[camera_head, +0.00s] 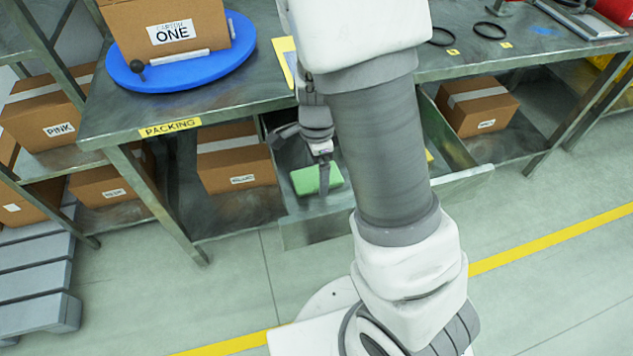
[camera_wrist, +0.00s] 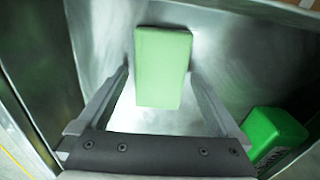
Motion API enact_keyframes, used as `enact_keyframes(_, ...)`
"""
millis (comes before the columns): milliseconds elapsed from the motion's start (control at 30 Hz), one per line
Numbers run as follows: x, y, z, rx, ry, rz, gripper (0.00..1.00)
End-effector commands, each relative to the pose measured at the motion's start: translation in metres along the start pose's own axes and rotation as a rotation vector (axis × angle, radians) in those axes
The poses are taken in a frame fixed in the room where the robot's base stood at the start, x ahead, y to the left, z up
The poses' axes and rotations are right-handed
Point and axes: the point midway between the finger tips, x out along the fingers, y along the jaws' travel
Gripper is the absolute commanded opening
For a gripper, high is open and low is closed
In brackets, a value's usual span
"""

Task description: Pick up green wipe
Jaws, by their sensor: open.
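A pale green block (camera_wrist: 162,68), which looks like the green wipe, lies in an open metal drawer (camera_head: 318,228). In the wrist view it sits between the two fingers of my gripper (camera_wrist: 160,78), with gaps at both sides. My gripper is open and not closed on it. In the head view my gripper (camera_head: 322,172) is down in the drawer at a green block (camera_head: 305,180), partly covering it. A second, brighter green thing (camera_wrist: 272,134) lies at the lower right in the wrist view, partly cut off.
The drawer's metal walls stand close around my gripper. Above is the packing bench (camera_head: 110,120) with a blue turntable (camera_head: 185,72) bearing a carton (camera_head: 165,18). Cartons (camera_head: 235,165) stand on the lower shelf. Black rings (camera_head: 489,30) lie on the bench at right. The floor in front is clear.

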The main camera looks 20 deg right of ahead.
Motion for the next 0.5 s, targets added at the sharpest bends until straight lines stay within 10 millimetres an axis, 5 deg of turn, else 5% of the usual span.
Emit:
enact_keyframes(267,0.0051,-0.0001,0.0001,-0.002,0.0,-0.001,1.0)
enact_keyframes(500,0.0049,-0.0001,0.0001,-0.001,0.0,-0.001,0.57)
